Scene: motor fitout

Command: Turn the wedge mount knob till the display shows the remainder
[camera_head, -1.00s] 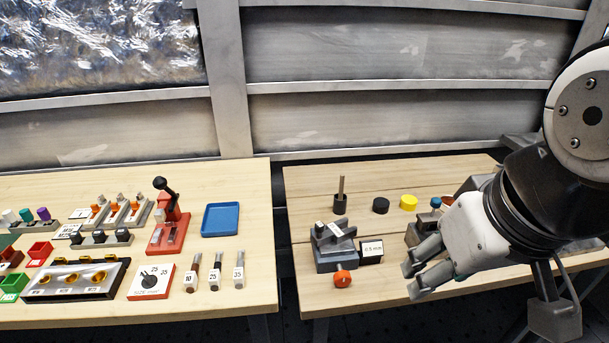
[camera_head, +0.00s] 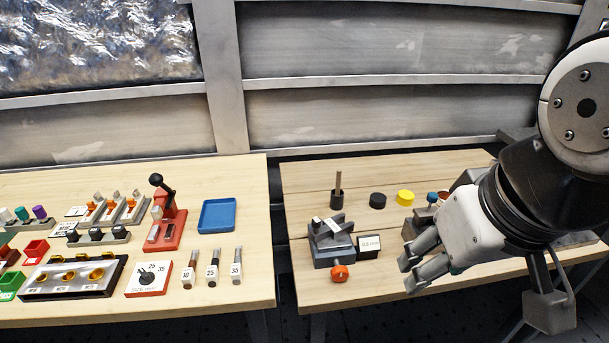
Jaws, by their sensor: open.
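The wedge mount (camera_head: 333,246) is a dark grey block with a lighter angled top, on the left part of the right table. An orange knob (camera_head: 340,273) sits at its front, facing the table's front edge. A small display (camera_head: 369,245) with a white face stands at the mount's right side; it seems to read 0.5 mm, though the text is small. My gripper (camera_head: 409,275) is open and empty, to the right of the knob and apart from it, above the table's front part. My gripper and arm hide part of the things behind them.
On the right table (camera_head: 380,289) stand a black holder with an upright rod (camera_head: 337,190), a black cylinder (camera_head: 378,200) and a yellow one (camera_head: 405,197). A gap separates it from the left table, which holds a red press (camera_head: 167,225), a blue tray (camera_head: 217,215) and a size dial (camera_head: 149,278).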

